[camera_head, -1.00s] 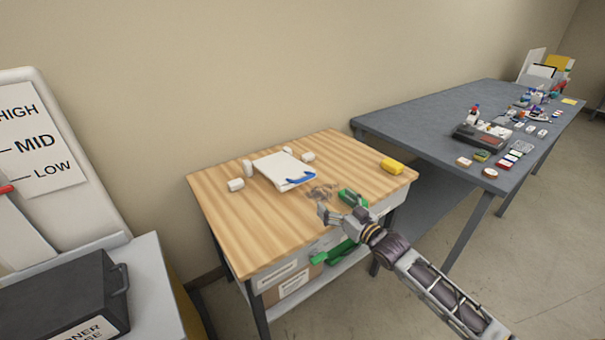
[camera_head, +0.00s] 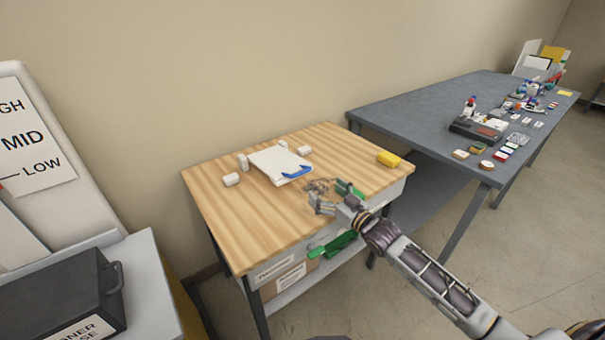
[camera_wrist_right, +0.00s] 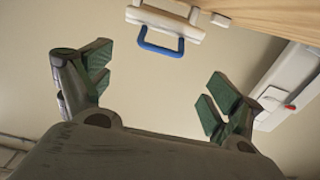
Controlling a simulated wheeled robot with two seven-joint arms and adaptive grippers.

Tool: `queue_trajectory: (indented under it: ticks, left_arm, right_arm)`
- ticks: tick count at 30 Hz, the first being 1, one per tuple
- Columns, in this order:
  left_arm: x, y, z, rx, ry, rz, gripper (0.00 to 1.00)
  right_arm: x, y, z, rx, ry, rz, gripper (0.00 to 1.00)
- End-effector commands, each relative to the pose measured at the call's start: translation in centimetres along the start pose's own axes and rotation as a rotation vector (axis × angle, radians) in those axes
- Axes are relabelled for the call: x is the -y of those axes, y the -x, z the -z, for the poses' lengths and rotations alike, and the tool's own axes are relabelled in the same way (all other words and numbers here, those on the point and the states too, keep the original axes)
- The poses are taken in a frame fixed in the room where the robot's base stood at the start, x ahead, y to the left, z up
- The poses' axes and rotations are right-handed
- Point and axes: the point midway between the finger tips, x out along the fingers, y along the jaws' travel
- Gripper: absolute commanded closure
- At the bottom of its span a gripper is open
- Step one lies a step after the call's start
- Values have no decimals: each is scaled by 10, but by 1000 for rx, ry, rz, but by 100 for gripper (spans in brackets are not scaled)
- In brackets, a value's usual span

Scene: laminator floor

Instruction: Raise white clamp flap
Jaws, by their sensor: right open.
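The white clamp flap (camera_head: 275,163) is a flat white panel lying low over the wooden table, with a blue loop handle (camera_head: 297,172) on its near right edge. In the right wrist view, the flap's white edge (camera_wrist_right: 165,22) and the blue handle (camera_wrist_right: 162,48) show at the top, beyond my fingers. My right gripper (camera_head: 334,198) is near the table's front edge, right of and nearer than the handle. In the wrist view my right gripper (camera_wrist_right: 158,86) has its green-padded fingers spread wide, with nothing between them. My left gripper is out of view.
White blocks (camera_head: 231,180) stand around the flap. A yellow block (camera_head: 388,158) lies at the wooden table's (camera_head: 225,215) right side. A grey table (camera_head: 410,115) with small items stands at right. A black box (camera_head: 60,300) and level board (camera_head: 30,150) are at left.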

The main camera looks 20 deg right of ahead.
Motion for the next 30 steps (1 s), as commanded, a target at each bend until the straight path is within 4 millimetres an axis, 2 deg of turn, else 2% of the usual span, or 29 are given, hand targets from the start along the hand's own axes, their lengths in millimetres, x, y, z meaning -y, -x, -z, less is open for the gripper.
queue_trajectory:
  ticks: [30]
  left_arm:
    - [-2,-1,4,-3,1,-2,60]
  right_arm:
    - [0,-70,1,-2,0,1,9]
